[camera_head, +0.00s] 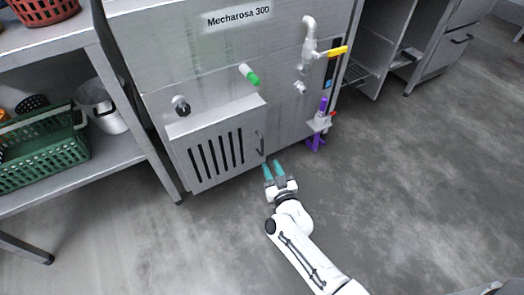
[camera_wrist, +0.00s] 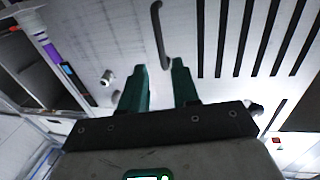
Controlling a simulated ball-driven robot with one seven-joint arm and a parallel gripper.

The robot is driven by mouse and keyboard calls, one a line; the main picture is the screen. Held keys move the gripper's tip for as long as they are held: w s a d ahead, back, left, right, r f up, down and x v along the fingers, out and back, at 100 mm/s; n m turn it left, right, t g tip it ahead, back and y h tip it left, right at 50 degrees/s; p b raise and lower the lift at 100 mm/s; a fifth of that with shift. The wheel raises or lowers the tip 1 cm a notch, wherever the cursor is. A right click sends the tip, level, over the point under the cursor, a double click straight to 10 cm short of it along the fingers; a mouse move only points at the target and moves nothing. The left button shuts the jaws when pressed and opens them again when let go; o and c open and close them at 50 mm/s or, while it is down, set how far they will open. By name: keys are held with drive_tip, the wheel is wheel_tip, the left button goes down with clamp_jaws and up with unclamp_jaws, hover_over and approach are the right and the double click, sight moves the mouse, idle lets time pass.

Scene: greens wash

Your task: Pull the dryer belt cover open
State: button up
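The dryer belt cover (camera_head: 222,150) is a grey metal panel with dark vertical slots on the lower front of the machine. It looks closed in the head view, and its slots (camera_wrist: 265,38) show in the wrist view. A dark vertical handle (camera_head: 260,144) sits near its right edge; it also shows in the wrist view (camera_wrist: 160,35). My gripper (camera_head: 273,169) has teal fingers, apart and empty, just below and right of the handle. In the wrist view my gripper (camera_wrist: 160,82) has the handle just beyond its fingertips, roughly in line with the gap between them.
The machine (camera_head: 200,70) carries a green-tipped valve (camera_head: 250,75), a black knob (camera_head: 182,107) and a yellow-handled pipe (camera_head: 337,51). A purple fitting (camera_head: 317,142) juts out right of the cover. A steel shelf (camera_head: 110,155) stands left. The floor in front is clear.

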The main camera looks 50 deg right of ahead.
sight(262, 154)
drive_tip(key=b+x, duration=0.3)
drive_tip(key=x, duration=0.7)
drive_tip(key=shift+b, duration=0.3)
clamp_jaws()
